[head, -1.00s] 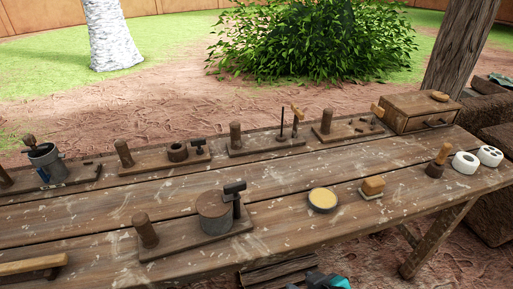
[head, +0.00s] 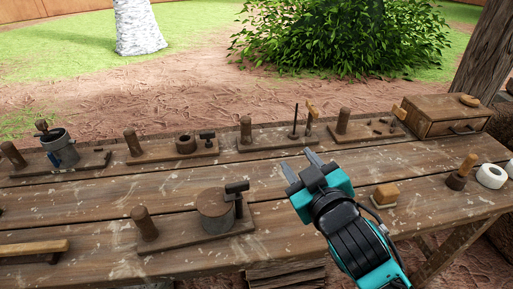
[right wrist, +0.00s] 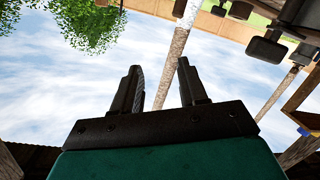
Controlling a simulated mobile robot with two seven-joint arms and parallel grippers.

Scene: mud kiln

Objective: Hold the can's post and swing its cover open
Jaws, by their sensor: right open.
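The can (head: 216,217) stands on a low wooden board on the near half of the table. Its flat brown cover lies shut on top. A dark hammer-shaped piece (head: 237,188) stands at the can's right side. A round wooden post (head: 145,224) rises from the board's left end. My right gripper (head: 298,162) is over the table, to the right of the can and clear of it. Its two fingers are apart and empty, also in the right wrist view (right wrist: 160,88), where mostly sky shows between them. My left gripper is not in view.
Several boards with posts and small parts line the table's back edge, one with a grey bucket (head: 62,150). A wooden drawer box (head: 440,118) stands at the back right. A yellow-brown block (head: 385,194) and a white ring (head: 491,176) lie at the right.

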